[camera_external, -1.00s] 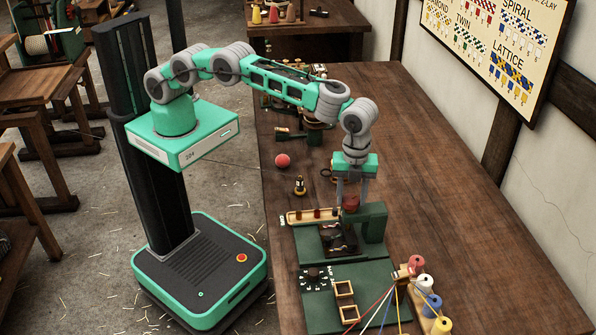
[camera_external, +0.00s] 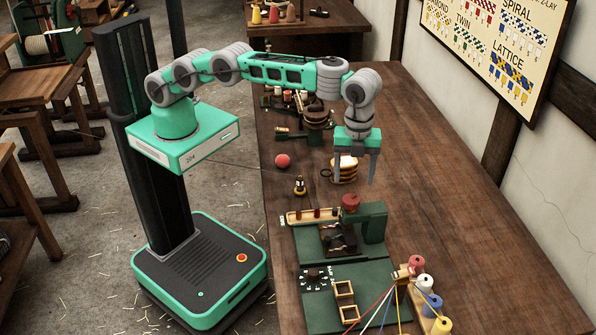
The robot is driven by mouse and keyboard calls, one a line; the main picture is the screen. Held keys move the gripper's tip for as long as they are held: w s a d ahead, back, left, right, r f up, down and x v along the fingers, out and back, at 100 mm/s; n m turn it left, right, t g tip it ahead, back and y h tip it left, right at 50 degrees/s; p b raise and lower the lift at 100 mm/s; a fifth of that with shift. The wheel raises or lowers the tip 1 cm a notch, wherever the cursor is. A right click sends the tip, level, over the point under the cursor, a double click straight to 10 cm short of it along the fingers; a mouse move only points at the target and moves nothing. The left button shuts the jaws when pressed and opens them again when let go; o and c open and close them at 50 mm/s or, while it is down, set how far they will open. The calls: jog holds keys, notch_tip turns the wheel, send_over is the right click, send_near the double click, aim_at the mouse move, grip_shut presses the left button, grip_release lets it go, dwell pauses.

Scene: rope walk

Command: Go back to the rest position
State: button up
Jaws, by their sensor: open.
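My gripper (camera_external: 353,178) points down above the table, behind the green machine. Its two fingers are spread apart with nothing held between them. My arm reaches over from the column on the left. The green machine (camera_external: 374,224) stands on the table, with a red knob (camera_external: 350,201) on top. The gripper is above and behind this knob and apart from it. A coil of tan rope (camera_external: 344,170) shows partly behind the fingers.
The wooden table (camera_external: 460,200) is clear on the right. A red ball (camera_external: 283,160) and a small brass-and-black piece (camera_external: 300,186) lie left of the gripper. Colored spools (camera_external: 431,305) with threads stand at the front. A pattern board (camera_external: 500,45) hangs on the wall.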

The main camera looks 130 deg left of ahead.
jog(key=shift+r, duration=0.15)
jog(key=s+d+r+n+t, duration=0.1)
jog(key=s+d+r+n, duration=0.15)
jog(key=s+r, duration=0.4)
jog(key=s+d+r+n+t, duration=0.1)
jog(key=s+r+n, duration=0.2)
jog(key=s+r, duration=0.4)
jog(key=s+d+f+n+t, duration=0.1)
jog(key=s+f+n, duration=0.2)
jog(key=s, duration=0.8)
jog(key=s+d+f+n+t, duration=0.1)
jog(key=s+f+n, duration=0.2)
jog(key=s, duration=0.8)
jog(key=shift+s+f+t, duration=0.15)
jog(key=shift+f+t, duration=0.15)
jog(key=shift+f, duration=0.6)
